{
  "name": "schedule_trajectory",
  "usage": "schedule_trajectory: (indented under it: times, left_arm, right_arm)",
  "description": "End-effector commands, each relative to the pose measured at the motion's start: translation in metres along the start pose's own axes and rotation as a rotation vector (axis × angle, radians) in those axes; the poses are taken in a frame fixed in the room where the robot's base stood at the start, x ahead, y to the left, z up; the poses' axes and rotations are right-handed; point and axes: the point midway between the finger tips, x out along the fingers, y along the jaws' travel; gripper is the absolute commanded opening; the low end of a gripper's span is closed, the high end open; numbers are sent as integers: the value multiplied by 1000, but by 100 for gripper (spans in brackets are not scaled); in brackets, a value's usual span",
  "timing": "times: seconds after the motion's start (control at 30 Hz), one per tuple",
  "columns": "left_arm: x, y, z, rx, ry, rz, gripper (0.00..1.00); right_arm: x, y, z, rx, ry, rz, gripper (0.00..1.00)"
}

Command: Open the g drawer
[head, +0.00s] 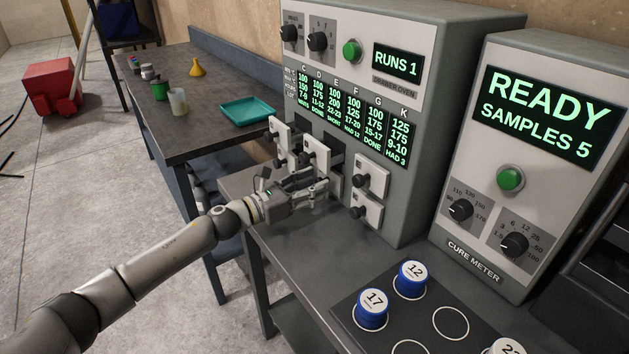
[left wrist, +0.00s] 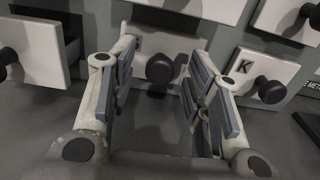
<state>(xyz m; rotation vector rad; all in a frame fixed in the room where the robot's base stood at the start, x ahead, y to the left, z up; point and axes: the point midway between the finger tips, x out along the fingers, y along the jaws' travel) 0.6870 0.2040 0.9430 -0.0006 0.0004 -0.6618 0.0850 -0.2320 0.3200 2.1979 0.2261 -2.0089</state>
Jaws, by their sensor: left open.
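The drawer oven (head: 360,125) has two rows of small white drawer fronts with black knobs. In the left wrist view a black knob (left wrist: 160,68) sits between the two fingers of my left gripper (left wrist: 158,85). The fingers are open on either side of it, with gaps. In the head view my left gripper (head: 318,187) is at the lower middle drawer, mostly covering it. I cannot read a G on that front. The drawer just right of it is marked K (left wrist: 243,67). My right gripper is out of view.
An upper middle drawer (head: 315,150) stands out from the oven, close above my left gripper. The cure meter (head: 530,150) stands to the right. A tray with blue-sided sample pucks (head: 372,308) lies in front. A teal tray (head: 247,111) lies on the table behind.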

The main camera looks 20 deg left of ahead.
Motion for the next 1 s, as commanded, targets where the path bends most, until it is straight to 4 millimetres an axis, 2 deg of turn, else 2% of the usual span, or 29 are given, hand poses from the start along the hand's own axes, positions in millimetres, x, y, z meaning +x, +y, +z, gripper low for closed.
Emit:
schedule_trajectory:
  times: [0.13, 0.4, 0.77, 1.0]
  left_arm:
    - [9, 0, 1, 0, 0, 0, 45]
    - [10, 0, 0, 0, 0, 0, 45]
    - [9, 0, 0, 0, 0, 0, 0]
    - [7, 0, -1, 0, 1, 1, 0]
  right_arm:
    - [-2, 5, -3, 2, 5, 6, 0]
    - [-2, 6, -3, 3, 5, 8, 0]
    - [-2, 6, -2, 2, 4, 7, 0]
    - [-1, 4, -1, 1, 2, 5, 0]
